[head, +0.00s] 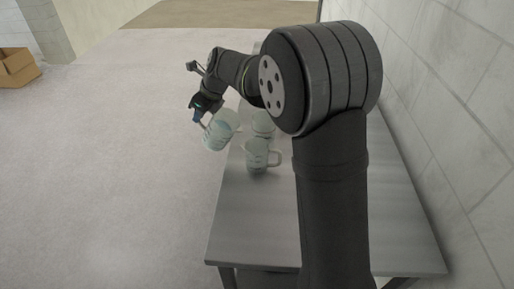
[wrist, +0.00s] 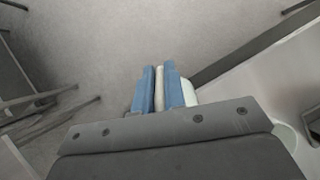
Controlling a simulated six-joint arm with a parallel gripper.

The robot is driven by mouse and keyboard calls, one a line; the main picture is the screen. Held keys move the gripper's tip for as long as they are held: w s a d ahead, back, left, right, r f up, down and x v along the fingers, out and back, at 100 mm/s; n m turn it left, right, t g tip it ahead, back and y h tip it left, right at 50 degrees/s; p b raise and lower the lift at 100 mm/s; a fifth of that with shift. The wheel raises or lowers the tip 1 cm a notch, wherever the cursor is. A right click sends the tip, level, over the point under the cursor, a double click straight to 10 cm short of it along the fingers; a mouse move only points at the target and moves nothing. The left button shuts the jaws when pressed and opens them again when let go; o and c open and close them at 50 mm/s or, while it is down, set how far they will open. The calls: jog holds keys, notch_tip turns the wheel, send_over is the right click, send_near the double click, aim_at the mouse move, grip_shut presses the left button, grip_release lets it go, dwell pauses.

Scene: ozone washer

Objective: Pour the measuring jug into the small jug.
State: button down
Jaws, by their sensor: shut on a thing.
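My gripper (head: 200,116) is shut on the handle of a clear, pale measuring jug (head: 219,131), which hangs tilted at the table's left edge in the head view. In the wrist view my gripper's blue fingers (wrist: 159,84) pinch the pale handle, and a bit of the measuring jug's white side (wrist: 190,92) shows beside them. Two more clear jugs stand upright on the table to the right of the held one: a nearer jug (head: 257,156) with its handle to the right, and a farther jug (head: 263,124) partly hidden. I cannot tell which is the small jug, or any liquid level.
The grey metal table (head: 250,215) is bare in front of the jugs. A block wall (head: 450,90) runs along its right side. Open floor lies to the left, with a cardboard box (head: 15,68) far off.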

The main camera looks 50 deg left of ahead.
jog(key=shift+s+a+f+t+h+b, duration=0.75)
jog(key=shift+a+f+t+h, duration=0.55)
jog(key=shift+a+f+h, duration=1.65)
jog(key=shift+y, duration=0.25)
jog(key=d+r, duration=0.2)
jog(key=r, duration=0.1)
jog(key=shift+s+r, duration=0.1)
jog(key=shift+r, duration=0.2)
